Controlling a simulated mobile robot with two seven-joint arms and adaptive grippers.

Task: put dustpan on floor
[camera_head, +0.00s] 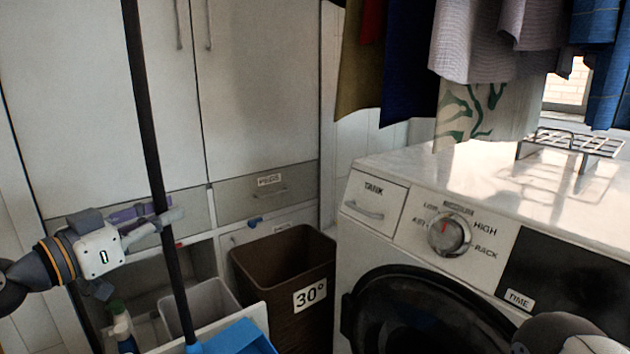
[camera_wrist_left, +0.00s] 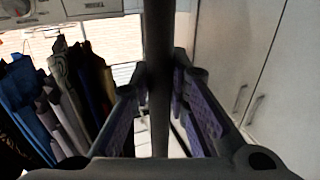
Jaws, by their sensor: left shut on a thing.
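The dustpan (camera_head: 240,338) is blue and shows only partly at the bottom edge of the head view. Its long black handle (camera_head: 147,100) rises from it, slightly tilted, past the top edge. My left gripper (camera_head: 160,222) is shut on this handle, well above the blue pan. In the left wrist view the dark handle (camera_wrist_left: 158,40) runs between the two purple-padded fingers. The underside of the pan and the floor below it are hidden. A grey and white part of my right arm shows at the lower right; its fingers are out of view.
A washing machine (camera_head: 400,215) stands at the right with a wire rack (camera_head: 570,143) on top. A brown bin (camera_head: 255,290) marked 30° and a pale bin (camera_head: 200,300) stand by the white cabinets (camera_head: 260,90). Clothes (camera_head: 410,70) hang above. Little free floor shows.

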